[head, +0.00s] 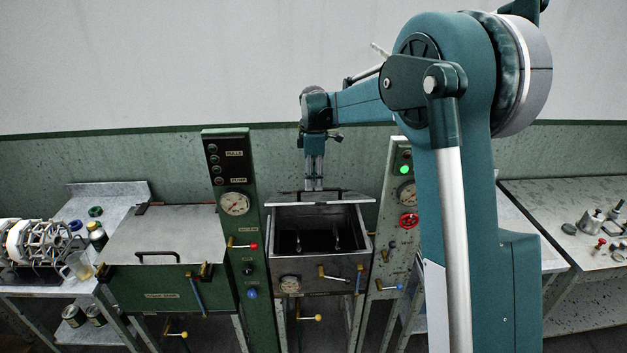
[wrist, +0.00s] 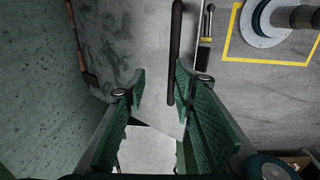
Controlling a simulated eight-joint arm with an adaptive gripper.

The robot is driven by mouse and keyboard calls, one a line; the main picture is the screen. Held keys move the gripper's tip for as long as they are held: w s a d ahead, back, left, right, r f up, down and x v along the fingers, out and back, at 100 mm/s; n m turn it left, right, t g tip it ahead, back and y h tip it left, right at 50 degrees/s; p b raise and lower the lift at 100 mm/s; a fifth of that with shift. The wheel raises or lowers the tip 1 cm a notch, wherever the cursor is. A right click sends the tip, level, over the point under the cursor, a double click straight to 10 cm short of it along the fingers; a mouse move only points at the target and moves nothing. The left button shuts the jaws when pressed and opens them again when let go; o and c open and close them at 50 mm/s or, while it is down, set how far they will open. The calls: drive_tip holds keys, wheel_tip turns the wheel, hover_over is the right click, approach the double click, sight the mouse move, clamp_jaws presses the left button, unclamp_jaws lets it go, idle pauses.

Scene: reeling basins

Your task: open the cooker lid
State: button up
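The metal box in the middle of the head view stands open at the top, with its dark inside (head: 318,232) showing. Its lid (head: 283,198) shows as a narrow strip raised at the back rim, with a dark bar handle (head: 335,191) along it. My gripper (head: 314,187) points down at this strip. In the wrist view my gripper (wrist: 160,88) is open. A dark bar handle (wrist: 175,50) reaches between its fingers, closer to the right one. A mottled grey plate (wrist: 130,40) lies beside the bar. Whether the fingers touch the bar, I cannot tell.
A green cabinet (head: 158,292) with a shut metal lid (head: 165,232) stands left. Gauge panels (head: 232,215) (head: 398,210) with valves flank the box. Benches with jars (head: 97,232) and small metal parts (head: 592,222) stand at the sides. A green wall (head: 120,165) is close behind.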

drive_tip(key=shift+w+r, duration=0.15)
drive_tip(key=shift+w, duration=0.05)
wheel_tip(320, 180, up, 8)
drive_tip(key=w+p, duration=0.3)
idle(1.2)
drive_tip(key=shift+s+d+r, duration=0.1)
drive_tip(key=shift+s, duration=0.1)
idle(0.6)
drive_tip(key=s+d+r+m+t+b, duration=0.1)
drive_tip(key=s+d+m+b, duration=0.25)
drive_tip(key=s, duration=0.55)
drive_tip(key=s+d+r+m+t+b, duration=0.1)
drive_tip(key=s+d+m+b, duration=0.2)
drive_tip(key=s, duration=0.6)
drive_tip(key=s+d+m+t+b, duration=0.1)
drive_tip(key=s+d+m+b, duration=0.2)
drive_tip(key=s, duration=0.7)
drive_tip(key=s+d+f+m+t+b, duration=0.1)
drive_tip(key=s+d+f+m+b, duration=0.1)
drive_tip(key=s+f, duration=0.3)
drive_tip(key=s+d+f+m+t+b, duration=0.1)
drive_tip(key=s+d+f+m+b, duration=0.1)
drive_tip(key=s+f, duration=0.4)
drive_tip(key=s+d+f+m+t+b, duration=0.1)
drive_tip(key=s+f+m, duration=0.3)
drive_tip(key=s, duration=1)
wheel_tip(320, 180, down, 2)
drive_tip(key=shift+d+f+t+b, duration=0.15)
drive_tip(key=shift+d+t+b, duration=0.15)
drive_tip(key=shift+d+b, duration=0.5)
